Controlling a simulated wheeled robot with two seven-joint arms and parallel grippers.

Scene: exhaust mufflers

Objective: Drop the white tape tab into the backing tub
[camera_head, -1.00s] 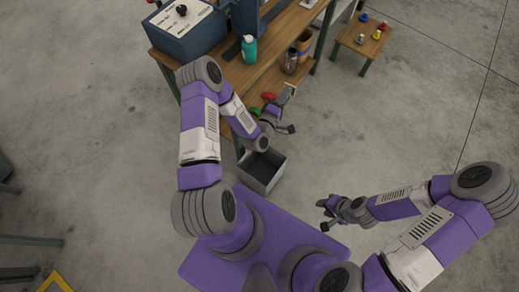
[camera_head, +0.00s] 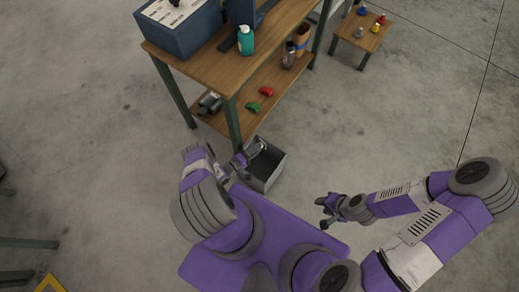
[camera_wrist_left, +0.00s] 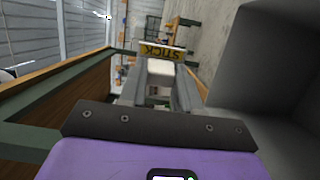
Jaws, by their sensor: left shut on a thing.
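My left gripper (camera_head: 258,148) is at the open top of the grey backing tub (camera_head: 271,181), near its rear left side. In the left wrist view the two grey fingers (camera_wrist_left: 158,88) are shut on the white tape tab (camera_wrist_left: 160,67). A yellow piece marked STICK shows just beyond the tab; I cannot tell whether it is part of it. The tub's grey wall (camera_wrist_left: 265,70) fills the right of that view. The tab is too small to make out clearly in the head view. My right gripper (camera_head: 322,212) is apart from the tub, its fingers spread and empty.
A wooden workbench (camera_head: 212,60) stands behind the tub. Its lower shelf holds a red item (camera_head: 266,91), a green item (camera_head: 252,107) and grey cylinders (camera_head: 210,103). A teal bottle (camera_head: 246,41) stands on top. A small stool (camera_head: 361,37) is at the back right. Floor is clear to the right.

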